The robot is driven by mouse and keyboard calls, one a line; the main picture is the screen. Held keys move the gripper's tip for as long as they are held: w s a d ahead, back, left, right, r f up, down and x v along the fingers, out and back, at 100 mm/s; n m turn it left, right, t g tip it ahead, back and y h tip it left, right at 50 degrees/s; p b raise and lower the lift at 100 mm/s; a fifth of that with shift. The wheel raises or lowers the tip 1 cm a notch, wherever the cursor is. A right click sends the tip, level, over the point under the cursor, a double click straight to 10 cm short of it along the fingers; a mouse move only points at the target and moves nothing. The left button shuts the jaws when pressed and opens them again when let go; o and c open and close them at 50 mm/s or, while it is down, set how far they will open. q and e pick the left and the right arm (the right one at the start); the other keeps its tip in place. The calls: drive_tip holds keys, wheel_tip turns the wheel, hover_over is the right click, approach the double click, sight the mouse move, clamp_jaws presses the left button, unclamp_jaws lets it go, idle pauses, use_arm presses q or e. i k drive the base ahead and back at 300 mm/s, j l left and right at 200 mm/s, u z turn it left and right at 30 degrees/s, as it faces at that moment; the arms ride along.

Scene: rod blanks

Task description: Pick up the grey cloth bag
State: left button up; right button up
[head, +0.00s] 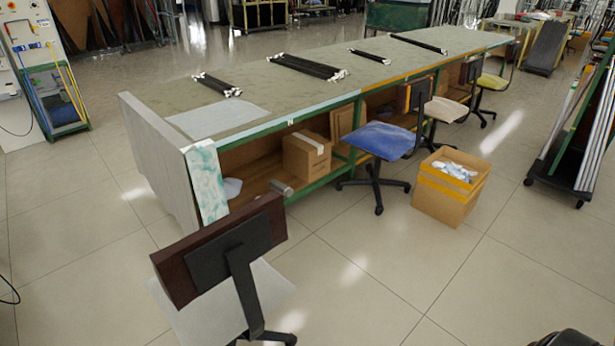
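I cannot make out a clear grey cloth bag in the head view. A small pale grey, soft-looking thing (232,187) lies on the lower shelf under the near end of the long table; it is partly hidden, and I cannot tell whether it is a bag. A small grey object (281,188) lies at the front edge of that shelf. White and bluish crumpled material (455,171) fills an open carton on the floor. Neither of my grippers shows.
The long table (330,100) carries bundles of black rods (307,67). A dark-backed chair (215,250) stands in front of its near end, and a blue chair (380,141) beside the carton (446,205). A rack (575,130) stands at right. The floor (350,265) between is clear.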

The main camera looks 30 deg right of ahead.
sight(282, 188)
drive_tip(key=i+l+z, duration=0.25)
drive_tip(key=i+l, duration=0.4)
drive_tip(key=i+l+z, duration=0.25)
drive_tip(key=i+l, duration=0.35)
drive_tip(key=k, duration=0.2)
drive_tip(key=k+u, duration=0.1)
drive_tip(key=u, duration=0.3)
drive_tip(key=k+u, duration=0.15)
drive_tip(key=u, duration=0.25)
drive_tip(key=k+j+u, duration=0.1)
drive_tip(key=u, duration=0.3)
